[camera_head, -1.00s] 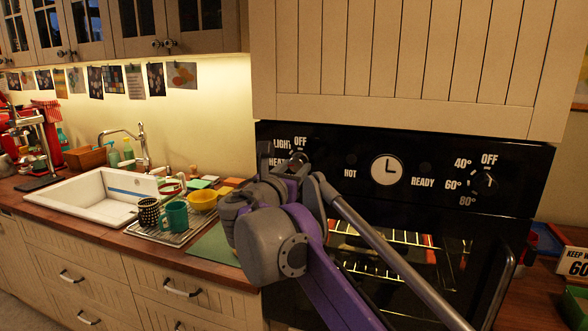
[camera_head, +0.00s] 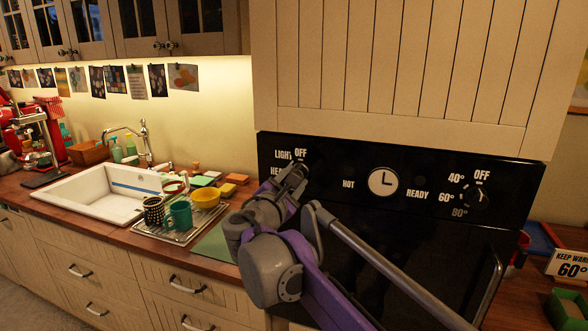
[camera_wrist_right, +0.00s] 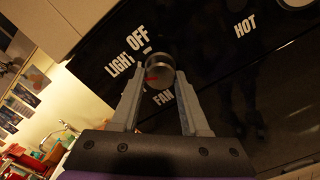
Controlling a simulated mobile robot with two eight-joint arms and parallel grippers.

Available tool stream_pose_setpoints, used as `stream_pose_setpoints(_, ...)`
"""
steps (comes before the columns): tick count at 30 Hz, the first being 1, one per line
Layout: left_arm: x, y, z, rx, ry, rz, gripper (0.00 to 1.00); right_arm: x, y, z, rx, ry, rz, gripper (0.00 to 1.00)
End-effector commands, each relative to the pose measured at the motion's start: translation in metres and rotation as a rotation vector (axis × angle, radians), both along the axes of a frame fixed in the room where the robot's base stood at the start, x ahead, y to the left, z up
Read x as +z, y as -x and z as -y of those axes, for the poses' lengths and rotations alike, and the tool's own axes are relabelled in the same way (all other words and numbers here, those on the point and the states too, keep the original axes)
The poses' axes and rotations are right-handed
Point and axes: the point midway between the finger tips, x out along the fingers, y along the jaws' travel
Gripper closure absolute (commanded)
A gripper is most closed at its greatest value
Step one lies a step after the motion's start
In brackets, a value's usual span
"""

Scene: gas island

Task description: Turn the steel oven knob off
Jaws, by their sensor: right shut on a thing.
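The steel oven knob (camera_wrist_right: 160,70) shows in the right wrist view, with a red mark on the left of its face. The OFF label (camera_wrist_right: 137,37) is above it to the left, LIGHT is at its left and FAN below it. My right gripper (camera_wrist_right: 158,82) has a finger on each side of the knob and is shut on it. In the head view my right gripper (camera_head: 297,171) is at the left end of the black oven panel (camera_head: 335,160) and hides most of the knob. My left gripper is not in view.
A second knob (camera_head: 478,197) with 40°, 60° and 80° marks is on the panel's right. A clock (camera_head: 383,182) sits between. The oven window is dark. A dish rack (camera_head: 177,234) with mugs and a white sink (camera_head: 110,194) are left. The cabinet front hangs above the panel.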

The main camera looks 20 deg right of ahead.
Motion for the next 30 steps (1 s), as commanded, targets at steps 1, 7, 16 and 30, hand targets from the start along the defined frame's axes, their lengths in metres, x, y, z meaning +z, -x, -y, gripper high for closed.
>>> stream_pose_setpoints(1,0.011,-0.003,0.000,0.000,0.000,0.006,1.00,0.006,0.000,0.000,0.000,-0.036,0.029,1.00)
stream_pose_setpoints(7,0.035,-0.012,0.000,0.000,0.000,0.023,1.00,0.007,-0.001,0.000,-0.001,-0.194,0.136,1.00)
stream_pose_setpoints(16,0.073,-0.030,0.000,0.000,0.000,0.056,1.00,0.009,-0.002,-0.001,0.000,-0.430,0.297,1.00)
stream_pose_setpoints(30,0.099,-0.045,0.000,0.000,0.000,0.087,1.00,0.006,-0.001,-0.001,-0.001,-0.758,0.516,1.00)
